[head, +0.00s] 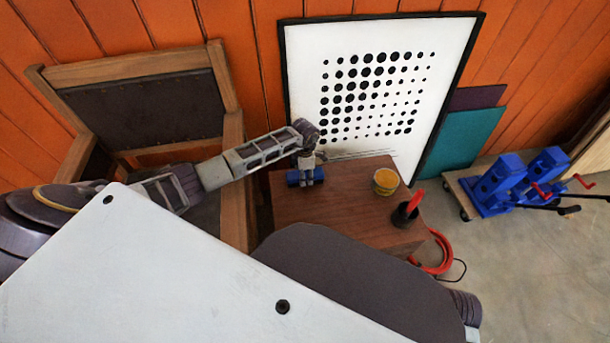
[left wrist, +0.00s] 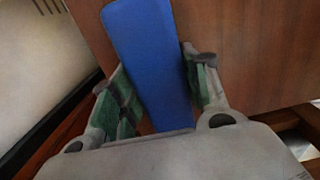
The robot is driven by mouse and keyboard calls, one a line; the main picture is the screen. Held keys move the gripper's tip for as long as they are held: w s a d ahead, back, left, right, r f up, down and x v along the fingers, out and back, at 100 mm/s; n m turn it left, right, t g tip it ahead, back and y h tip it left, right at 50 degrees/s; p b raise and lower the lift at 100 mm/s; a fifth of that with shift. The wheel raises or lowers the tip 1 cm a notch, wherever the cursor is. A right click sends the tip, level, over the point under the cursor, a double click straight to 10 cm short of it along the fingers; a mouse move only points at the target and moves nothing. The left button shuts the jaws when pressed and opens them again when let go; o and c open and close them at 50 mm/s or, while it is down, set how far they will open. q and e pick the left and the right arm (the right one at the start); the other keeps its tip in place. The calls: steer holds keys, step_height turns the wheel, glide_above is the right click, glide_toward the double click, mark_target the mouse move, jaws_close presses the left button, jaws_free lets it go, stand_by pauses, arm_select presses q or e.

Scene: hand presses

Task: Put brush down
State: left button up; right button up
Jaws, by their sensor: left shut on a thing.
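The brush shows as a blue block-shaped body (head: 294,178) at the left end of the small brown wooden table (head: 345,215). In the left wrist view its long blue body (left wrist: 148,65) runs between the two green-padded fingers. My left gripper (head: 307,180) reaches down over it and is shut on it. The brush is over or on the tabletop; I cannot tell whether it touches the wood. Its bristles are not visible. My right gripper is not in view.
A yellow-rimmed round tin (head: 386,182) and a dark cup (head: 404,214) with a red handle stand at the table's right end. The table's middle is clear. A framed dotted panel (head: 440,75) leans behind, a wooden chair (head: 150,105) stands left, blue presses (head: 495,185) right.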

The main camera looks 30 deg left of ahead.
arm_select(q)
steer(key=shift+f, duration=0.1)
steer(key=o, duration=0.7)
steer(key=shift+c, duration=0.2)
steer(key=o, duration=0.3)
